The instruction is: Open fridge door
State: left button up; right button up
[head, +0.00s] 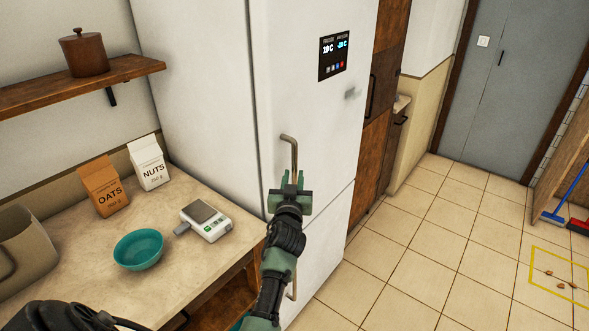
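The white fridge (215,90) stands in the middle of the head view. Its upper door (305,100) looks shut and carries a dark display panel (333,56). A bronze vertical bar handle (294,152) is on that door near its left edge. The gripper and wrist hide the handle's lower end and part of the lower door (330,235). My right gripper is not in view.
A counter (185,250) left of the fridge holds a scale (207,220), a teal bowl (139,250), an oats carton (103,187) and a nuts carton (149,163). Tiled floor (420,250) is free to the right. A yellow floor outline (533,270) surrounds small brown bits.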

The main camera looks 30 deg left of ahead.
aim_at(294, 173)
pick_arm(q)
jog(key=shift+x, duration=1.75)
grip_shut()
